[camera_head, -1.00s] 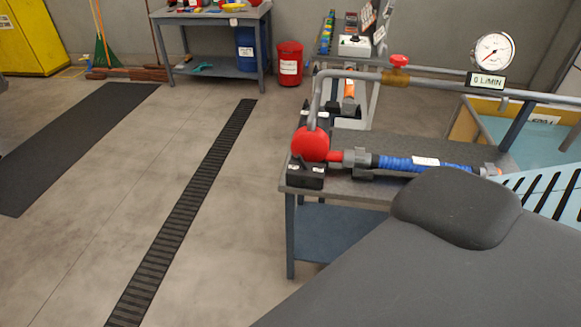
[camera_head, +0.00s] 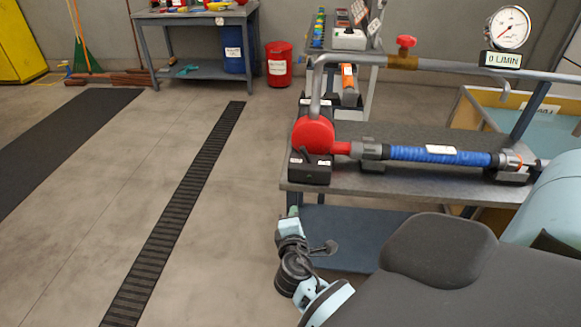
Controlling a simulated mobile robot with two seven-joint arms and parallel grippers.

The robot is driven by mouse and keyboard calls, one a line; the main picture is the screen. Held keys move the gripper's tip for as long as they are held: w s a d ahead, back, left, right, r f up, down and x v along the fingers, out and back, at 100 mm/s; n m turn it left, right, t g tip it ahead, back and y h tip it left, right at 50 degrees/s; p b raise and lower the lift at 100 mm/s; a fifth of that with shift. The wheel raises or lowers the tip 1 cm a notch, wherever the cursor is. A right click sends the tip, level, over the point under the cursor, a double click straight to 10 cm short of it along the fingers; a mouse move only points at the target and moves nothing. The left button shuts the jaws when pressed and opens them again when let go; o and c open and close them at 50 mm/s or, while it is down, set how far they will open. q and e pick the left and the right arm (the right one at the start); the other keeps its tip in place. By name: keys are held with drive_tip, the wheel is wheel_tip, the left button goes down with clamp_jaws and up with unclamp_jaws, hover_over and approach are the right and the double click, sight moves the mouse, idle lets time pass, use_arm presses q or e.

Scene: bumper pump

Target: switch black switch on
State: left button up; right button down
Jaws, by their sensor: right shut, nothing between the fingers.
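A black switch box (camera_head: 309,172) with small white labels and a short dark lever sits at the front left corner of the grey bench (camera_head: 420,182). It is in front of the round red pump (camera_head: 313,136). I cannot read the lever's position for certain. My right gripper (camera_head: 293,213) is shut and empty. It shows below the bench's front left corner in the picture, under the switch box and apart from it. My left gripper is not in view.
A blue hose (camera_head: 435,155) runs right from the pump. Above are a grey pipe, a red valve handle (camera_head: 406,41), a gauge (camera_head: 509,27) and a display (camera_head: 503,59) reading 0 L/MIN. The floor left of the bench is clear. My dark body covers the lower right.

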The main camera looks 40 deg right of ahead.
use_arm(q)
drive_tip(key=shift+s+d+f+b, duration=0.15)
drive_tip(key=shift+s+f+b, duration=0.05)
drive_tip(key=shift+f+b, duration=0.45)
use_arm(e)
drive_tip(key=w+d+r+h, duration=0.2)
drive_tip(key=w+r+h, duration=0.1)
drive_tip(key=r, duration=0.3)
drive_tip(key=shift+w+r+n+h, duration=0.3)
drive_tip(key=shift+w+r, duration=0.1)
drive_tip(key=shift+w, duration=0.3)
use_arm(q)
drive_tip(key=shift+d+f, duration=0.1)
use_arm(e)
drive_tip(key=shift+d, duration=0.1)
